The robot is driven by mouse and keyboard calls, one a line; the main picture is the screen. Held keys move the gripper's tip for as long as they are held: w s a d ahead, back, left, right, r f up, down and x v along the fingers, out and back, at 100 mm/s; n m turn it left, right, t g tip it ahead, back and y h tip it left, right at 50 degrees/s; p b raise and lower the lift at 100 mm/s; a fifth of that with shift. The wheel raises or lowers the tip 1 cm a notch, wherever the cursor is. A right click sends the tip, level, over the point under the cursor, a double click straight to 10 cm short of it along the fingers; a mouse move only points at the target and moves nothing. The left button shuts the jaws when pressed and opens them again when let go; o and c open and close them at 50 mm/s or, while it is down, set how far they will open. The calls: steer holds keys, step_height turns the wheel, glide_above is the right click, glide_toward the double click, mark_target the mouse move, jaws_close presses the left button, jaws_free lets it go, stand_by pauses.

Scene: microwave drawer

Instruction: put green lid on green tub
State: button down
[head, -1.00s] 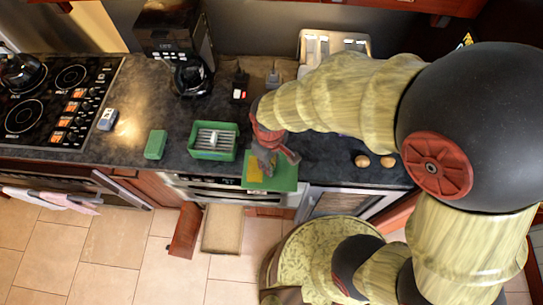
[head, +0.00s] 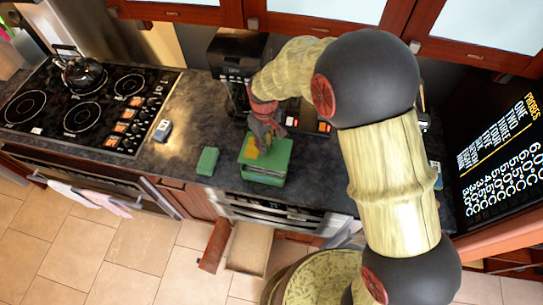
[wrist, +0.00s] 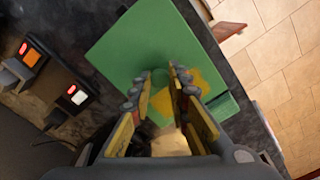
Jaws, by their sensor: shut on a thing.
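The green lid (head: 276,152) is a flat green square with a yellow patch on top. My gripper (head: 264,138) is shut on it from above. The green tub (head: 262,179) stands on the dark counter near its front edge, directly under the lid, and only its front wall shows. Its inside is hidden. The lid looks roughly level; whether it touches the rim I cannot tell. In the wrist view the lid (wrist: 130,50) fills the space beyond my fingers (wrist: 160,72), with a strip of the tub (wrist: 224,107) past its right edge.
A small green block (head: 207,161) lies left of the tub. A coffee maker (head: 236,65) stands behind. The stove (head: 90,100) with a kettle (head: 82,70) is at the left. A drawer (head: 248,247) stands open below the counter.

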steer(key=shift+w+a, duration=0.1)
steer(key=shift+f+b, duration=1.75)
steer(key=shift+f, duration=1.15)
steer(key=shift+f+b, duration=0.3)
steer(key=shift+f, duration=0.1)
steer(key=c, duration=1.6)
jaws_free()
steer(key=shift+c, duration=0.2)
steer(key=shift+o, duration=0.3)
steer(key=o, duration=0.4)
steer(key=shift+c, duration=0.2)
steer(key=shift+o, duration=0.4)
steer(key=shift+r, duration=0.1)
